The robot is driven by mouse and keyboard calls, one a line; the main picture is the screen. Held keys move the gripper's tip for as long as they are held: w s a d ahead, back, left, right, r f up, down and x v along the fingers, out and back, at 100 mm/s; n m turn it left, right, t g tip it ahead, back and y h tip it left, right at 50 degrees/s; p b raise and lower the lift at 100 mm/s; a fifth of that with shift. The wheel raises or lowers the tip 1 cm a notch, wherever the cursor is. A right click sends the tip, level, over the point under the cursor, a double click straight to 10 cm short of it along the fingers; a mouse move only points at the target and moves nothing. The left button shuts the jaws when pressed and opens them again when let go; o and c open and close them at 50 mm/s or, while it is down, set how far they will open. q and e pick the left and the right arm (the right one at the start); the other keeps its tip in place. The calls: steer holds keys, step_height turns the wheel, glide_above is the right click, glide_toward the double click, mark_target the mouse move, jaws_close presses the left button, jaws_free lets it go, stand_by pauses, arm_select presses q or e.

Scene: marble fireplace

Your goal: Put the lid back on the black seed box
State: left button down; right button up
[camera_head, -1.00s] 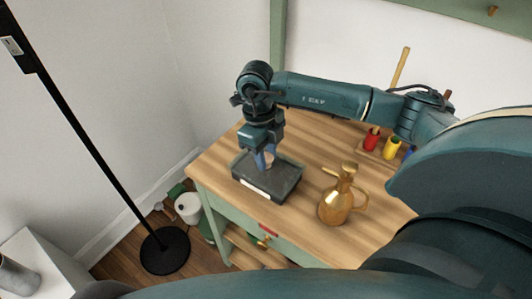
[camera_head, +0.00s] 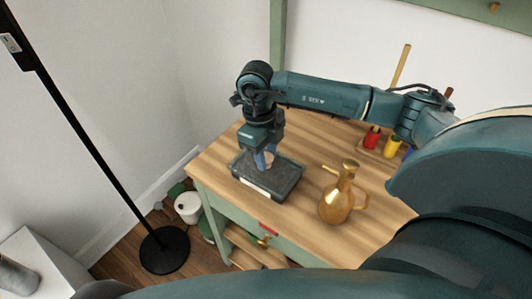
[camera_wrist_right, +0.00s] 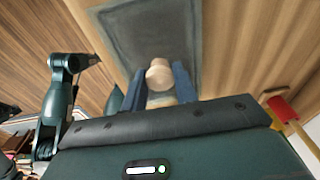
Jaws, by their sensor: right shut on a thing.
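The black seed box (camera_head: 283,194) stands on the wooden table, a white label on its front wall. Its dark grey lid (camera_head: 284,175) lies level at the box top, inside the rim outline; I cannot tell whether it is fully seated. The lid also shows in the right wrist view (camera_wrist_right: 150,32), with a pale wooden knob (camera_wrist_right: 158,74). My right gripper (camera_head: 266,160) points down over the box with its blue fingers shut on the knob, one on each side.
A brass watering can (camera_head: 338,203) stands on the table (camera_head: 310,215) right of the box. Red and yellow pots (camera_head: 392,148) stand at the back right. A black lamp stand (camera_head: 165,250) is on the floor at left.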

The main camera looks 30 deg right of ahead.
steer(key=o, duration=1)
steer(key=shift+o, duration=0.8)
steer(key=o, duration=0.4)
steer(key=shift+r, duration=0.1)
steer(key=shift+r+p, duration=2.4)
steer(key=shift+r, duration=1.05)
steer(key=shift+c, duration=0.5)
